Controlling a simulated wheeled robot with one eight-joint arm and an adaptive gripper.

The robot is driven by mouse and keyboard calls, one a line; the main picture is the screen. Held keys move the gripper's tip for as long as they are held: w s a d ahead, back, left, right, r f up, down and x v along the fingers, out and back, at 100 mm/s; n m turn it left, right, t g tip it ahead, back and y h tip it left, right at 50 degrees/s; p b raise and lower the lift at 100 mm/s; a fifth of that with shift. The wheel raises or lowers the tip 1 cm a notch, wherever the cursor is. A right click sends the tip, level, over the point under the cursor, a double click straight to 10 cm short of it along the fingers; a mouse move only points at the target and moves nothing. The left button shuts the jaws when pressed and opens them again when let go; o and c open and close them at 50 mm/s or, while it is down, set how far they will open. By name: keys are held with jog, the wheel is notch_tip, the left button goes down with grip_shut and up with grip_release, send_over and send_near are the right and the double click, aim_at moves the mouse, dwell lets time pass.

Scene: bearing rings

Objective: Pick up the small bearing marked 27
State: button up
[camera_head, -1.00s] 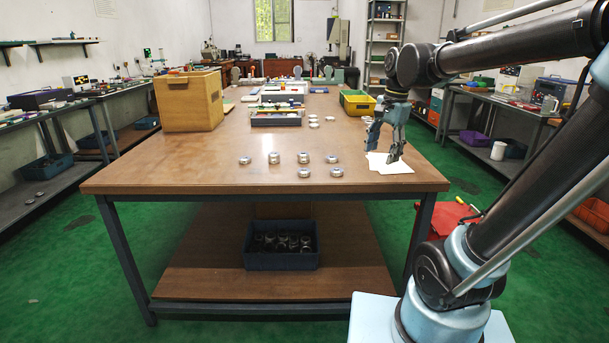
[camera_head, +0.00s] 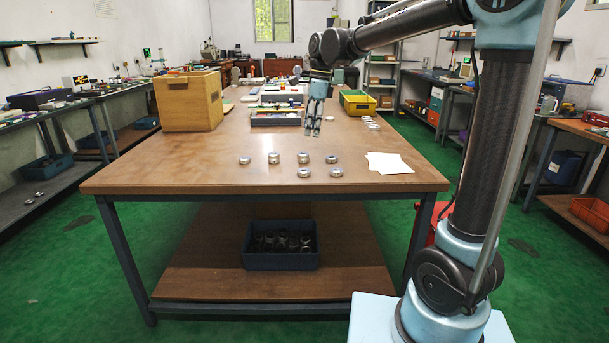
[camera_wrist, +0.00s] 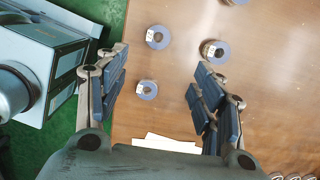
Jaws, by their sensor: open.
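Several small metal bearings lie on the wooden table in the head view, among them a front one (camera_head: 303,173), one to its right (camera_head: 336,172) and a taller-looking one (camera_head: 303,157) behind. In the wrist view, bearings with small white labels show: an upper-left one (camera_wrist: 157,37), a lower-left one (camera_wrist: 147,89) and a right one (camera_wrist: 212,51). The label marks are too small to read, so I cannot tell which is 27. My gripper (camera_head: 313,130) is open and empty above the table, pointing down; its spread fingers flank the wrist view (camera_wrist: 162,75).
White paper sheets (camera_head: 389,163) lie at the table's right front. A wooden box (camera_head: 188,102) stands at the left, a yellow bin (camera_head: 357,104) at the back right. More bearings (camera_head: 371,122) lie near the right edge. The front left of the table is clear.

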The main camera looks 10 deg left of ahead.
send_over(304, 170)
jog(key=d, duration=0.1)
jog(key=f, duration=0.9)
jog(key=shift+w+d, duration=0.1)
jog(key=shift+w, duration=0.25)
jog(key=shift+s+a+f, duration=0.1)
jog(key=shift+a+f, duration=0.05)
jog(key=shift+f, duration=0.8)
jog(key=shift+s+a+f, duration=0.1)
jog(key=shift+a+f, duration=0.05)
jog(key=shift+f, duration=0.75)
jog(key=shift+s+a+f, duration=0.1)
jog(key=shift+a+f, duration=0.05)
jog(key=shift+f, duration=0.8)
jog(key=c, duration=1.2)
